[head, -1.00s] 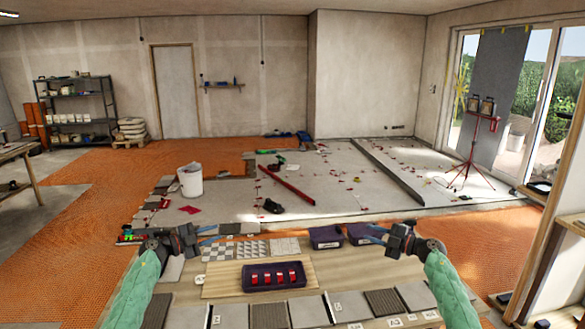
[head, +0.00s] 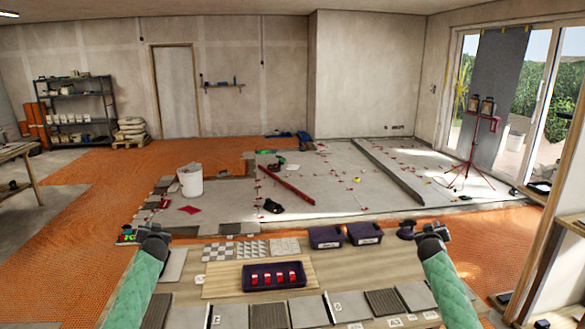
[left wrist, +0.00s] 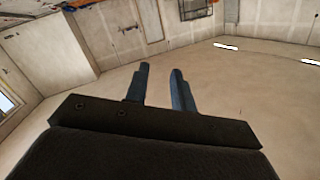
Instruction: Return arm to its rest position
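My left arm comes in from the lower left in the head view, and its dark gripper (head: 155,236) is raised above the left end of the work table (head: 222,284). In the left wrist view its two blue-grey fingers (left wrist: 160,72) stand apart with nothing between them. That camera faces bare walls and ceiling lights. My right gripper (head: 430,231) is raised over the table's right end. Its fingers are hardly visible from the head, so its opening cannot be told. No object shows in it.
On the table a dark tray with red pieces (head: 303,275) lies on a wooden board (head: 218,287). Two dark bins (head: 325,237) (head: 364,234) stand behind it. Grey tiles (head: 309,311) line the front edge.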

